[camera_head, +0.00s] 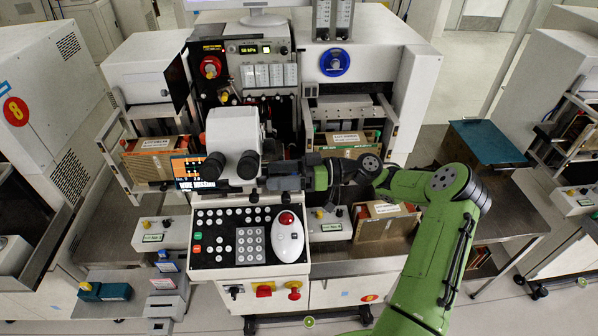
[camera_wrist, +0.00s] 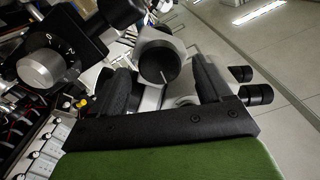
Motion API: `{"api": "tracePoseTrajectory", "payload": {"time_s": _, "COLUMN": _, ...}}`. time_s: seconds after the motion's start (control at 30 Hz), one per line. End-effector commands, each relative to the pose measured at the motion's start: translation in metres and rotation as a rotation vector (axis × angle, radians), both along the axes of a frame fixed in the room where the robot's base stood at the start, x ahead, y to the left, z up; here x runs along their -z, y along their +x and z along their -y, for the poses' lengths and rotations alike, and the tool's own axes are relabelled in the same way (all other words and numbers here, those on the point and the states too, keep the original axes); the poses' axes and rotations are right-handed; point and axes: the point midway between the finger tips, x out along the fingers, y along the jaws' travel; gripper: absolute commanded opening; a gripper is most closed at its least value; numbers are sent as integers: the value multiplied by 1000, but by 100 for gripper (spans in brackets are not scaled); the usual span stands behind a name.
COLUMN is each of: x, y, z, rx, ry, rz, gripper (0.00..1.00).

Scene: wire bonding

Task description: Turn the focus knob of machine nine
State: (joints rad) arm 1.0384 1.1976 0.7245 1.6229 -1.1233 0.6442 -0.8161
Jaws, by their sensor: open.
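The microscope (camera_head: 232,132) is white with two black eyepieces and stands at the front of the middle machine. In the wrist view, a dark round knob (camera_wrist: 160,62) with a pale line on its face sits on the microscope's white side; it appears to be the focus knob. My gripper (camera_head: 270,178) comes from the right, close beside the microscope. Its two black fingers are open, and it also shows in the wrist view (camera_wrist: 161,78), with the knob seen between the fingers. I cannot tell whether either finger touches it. In the head view, my gripper and the microscope hide the knob.
A grey numbered dial (camera_wrist: 47,68) is close on the left in the wrist view. Below my gripper are the control panel (camera_head: 210,262) and a white mouse-shaped controller with a red button (camera_head: 288,238). The eyepieces (camera_wrist: 256,94) stick out right of the fingers.

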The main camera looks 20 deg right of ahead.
Motion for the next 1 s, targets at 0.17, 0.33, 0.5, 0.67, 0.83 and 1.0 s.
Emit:
{"api": "tracePoseTrajectory", "payload": {"time_s": 0.17, "x": 2, "y": -14, "z": 47, "rx": 11, "ry": 0, "rz": 3, "gripper": 78}}
{"api": "tracePoseTrajectory", "payload": {"time_s": 0.33, "x": 1, "y": -29, "z": 94, "rx": 11, "ry": 0, "rz": 3, "gripper": 78}}
{"api": "tracePoseTrajectory", "payload": {"time_s": 0.5, "x": 0, "y": -40, "z": 127, "rx": 5, "ry": 3, "rz": 5, "gripper": 78}}
{"api": "tracePoseTrajectory", "payload": {"time_s": 0.67, "x": 0, "y": -45, "z": 139, "rx": 3, "ry": 0, "rz": 1, "gripper": 78}}
{"api": "tracePoseTrajectory", "payload": {"time_s": 0.83, "x": 0, "y": -45, "z": 139, "rx": 2, "ry": -1, "rz": 0, "gripper": 78}}
{"api": "tracePoseTrajectory", "payload": {"time_s": 1.0, "x": 1, "y": -45, "z": 139, "rx": 2, "ry": -1, "rz": 0, "gripper": 78}}
